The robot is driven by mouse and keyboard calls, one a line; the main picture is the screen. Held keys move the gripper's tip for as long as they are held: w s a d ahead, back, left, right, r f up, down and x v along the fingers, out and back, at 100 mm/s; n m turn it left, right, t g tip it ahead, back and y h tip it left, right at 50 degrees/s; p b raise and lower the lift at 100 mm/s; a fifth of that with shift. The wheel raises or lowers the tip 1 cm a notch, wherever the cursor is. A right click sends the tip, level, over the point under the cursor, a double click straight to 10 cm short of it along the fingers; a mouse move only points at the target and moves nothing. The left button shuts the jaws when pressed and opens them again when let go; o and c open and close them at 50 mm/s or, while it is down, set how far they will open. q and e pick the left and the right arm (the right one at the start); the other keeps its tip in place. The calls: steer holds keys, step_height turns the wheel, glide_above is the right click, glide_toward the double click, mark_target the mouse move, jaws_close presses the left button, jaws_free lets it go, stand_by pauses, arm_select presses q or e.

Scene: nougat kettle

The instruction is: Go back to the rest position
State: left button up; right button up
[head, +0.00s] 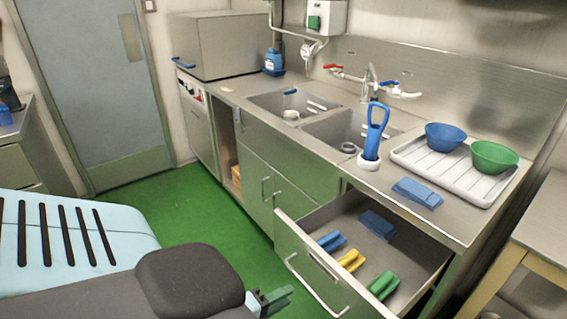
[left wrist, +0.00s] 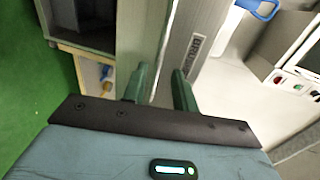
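My left gripper (head: 274,298) is at the bottom centre of the head view, in front of the open drawer and apart from its handle. In the left wrist view its two green fingers (left wrist: 162,78) stand apart with nothing held between them. Beyond the fingers are a grey metal edge and pale surfaces. My right gripper is in neither view.
An open drawer (head: 405,243) juts out below the counter, holding blue, yellow and green items. The counter carries a drying tray (head: 445,178) with a blue bowl (head: 445,136) and a green bowl (head: 494,157). Green floor (head: 200,222) is clear near the door (head: 97,85).

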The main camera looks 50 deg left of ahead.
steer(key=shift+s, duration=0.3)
